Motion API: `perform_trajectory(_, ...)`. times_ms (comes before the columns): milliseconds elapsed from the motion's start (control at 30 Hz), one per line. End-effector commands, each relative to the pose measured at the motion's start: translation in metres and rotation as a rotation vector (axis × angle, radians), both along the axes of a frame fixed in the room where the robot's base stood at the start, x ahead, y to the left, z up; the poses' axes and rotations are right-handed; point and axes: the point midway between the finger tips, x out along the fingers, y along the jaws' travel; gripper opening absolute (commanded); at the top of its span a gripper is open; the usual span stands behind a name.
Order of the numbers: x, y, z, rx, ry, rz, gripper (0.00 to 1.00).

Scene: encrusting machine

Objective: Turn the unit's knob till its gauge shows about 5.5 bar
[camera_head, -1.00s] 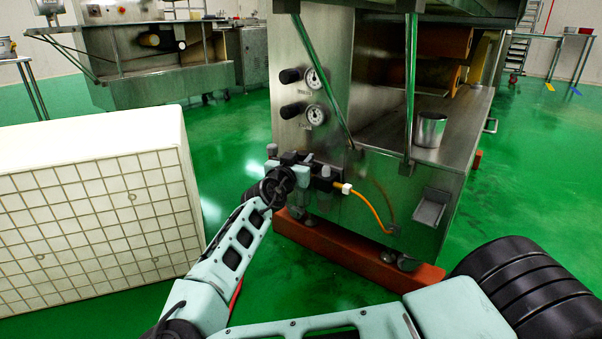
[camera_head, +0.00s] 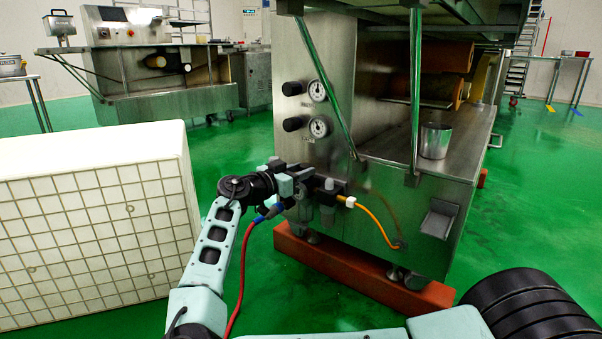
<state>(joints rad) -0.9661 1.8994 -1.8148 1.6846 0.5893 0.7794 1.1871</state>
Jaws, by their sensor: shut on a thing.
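The air unit (camera_head: 328,192) is a dark and grey assembly low on the near side of the steel machine, with a white fitting and an orange hose on its right. My gripper (camera_head: 287,181) comes in from the left at the unit's left part. Its teal fingers are shut on what appears to be the unit's knob, largely hidden by the fingers and wrist. A small grey cap (camera_head: 276,163) shows just above the fingers. I cannot make out the unit's own gauge or a reading.
Two dial gauges (camera_head: 318,127) with black knobs (camera_head: 293,124) sit higher on the machine panel. A red hose with a blue end (camera_head: 270,212) hangs below my gripper. A white gridded block (camera_head: 95,220) stands left. A metal cup (camera_head: 435,141) stands on the machine's ledge.

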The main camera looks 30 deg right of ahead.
Motion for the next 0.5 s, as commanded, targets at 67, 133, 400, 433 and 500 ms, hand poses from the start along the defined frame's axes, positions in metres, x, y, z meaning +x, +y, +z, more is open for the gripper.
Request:
perform_trajectory(67, 0.0008, 0.0005, -0.0002, 0.002, 0.0, -0.019, 0.11)
perform_trajectory(133, 0.001, 0.0005, -0.0002, 0.001, 0.0, -0.03, 0.11)
perform_trajectory(400, 0.001, 0.0006, -0.0004, 0.001, 0.0, -0.044, 0.11)
perform_trajectory(433, 0.001, 0.0006, -0.0005, 0.001, 0.0, -0.044, 0.11)
perform_trajectory(500, 0.001, 0.0006, -0.0005, 0.002, 0.0, -0.043, 0.11)
